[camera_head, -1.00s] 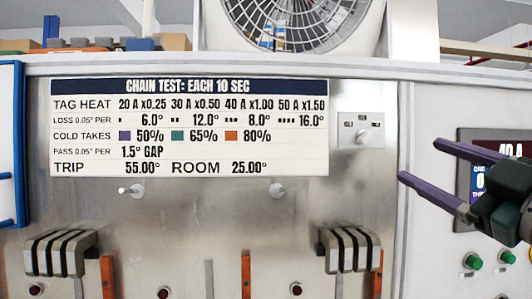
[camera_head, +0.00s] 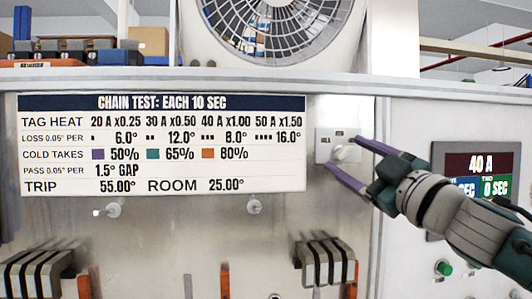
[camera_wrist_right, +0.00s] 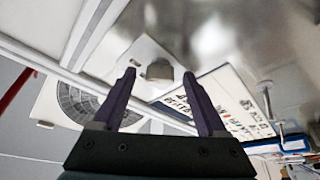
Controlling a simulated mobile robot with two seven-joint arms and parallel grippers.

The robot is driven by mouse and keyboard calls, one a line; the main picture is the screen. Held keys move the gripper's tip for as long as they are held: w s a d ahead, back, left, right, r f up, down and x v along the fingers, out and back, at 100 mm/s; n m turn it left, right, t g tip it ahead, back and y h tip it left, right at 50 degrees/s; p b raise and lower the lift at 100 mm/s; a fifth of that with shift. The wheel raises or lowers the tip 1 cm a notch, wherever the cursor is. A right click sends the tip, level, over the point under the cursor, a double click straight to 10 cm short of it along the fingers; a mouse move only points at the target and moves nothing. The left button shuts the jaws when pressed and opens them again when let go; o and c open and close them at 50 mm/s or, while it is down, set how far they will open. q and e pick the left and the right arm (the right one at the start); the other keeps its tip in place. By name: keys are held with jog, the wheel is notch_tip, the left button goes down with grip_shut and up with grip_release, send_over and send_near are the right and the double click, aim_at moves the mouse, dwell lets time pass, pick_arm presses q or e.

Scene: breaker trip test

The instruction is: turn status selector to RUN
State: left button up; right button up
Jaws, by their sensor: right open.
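The status selector is a pale knob (camera_head: 346,153) on a small light plate (camera_head: 324,134) with tiny labels, to the right of the white chart; the labels are too small to read. My right gripper (camera_head: 343,151) is open, its two purple fingers reaching in from the right, with the fingertips on either side of the knob in the head view. In the right wrist view the knob (camera_wrist_right: 160,69) shows between the fingertips, slightly beyond them. I cannot tell whether a finger touches it. My left gripper is not in view.
The chart (camera_head: 160,143) is left of the selector. Two pegs and several dark breaker handles (camera_head: 325,262) are below on the metal panel. A display (camera_head: 485,163) reading 40 A and a green button (camera_head: 444,268) are at the right. A fan (camera_head: 275,25) stands above.

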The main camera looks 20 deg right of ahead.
grip_shut()
dwell(0.6)
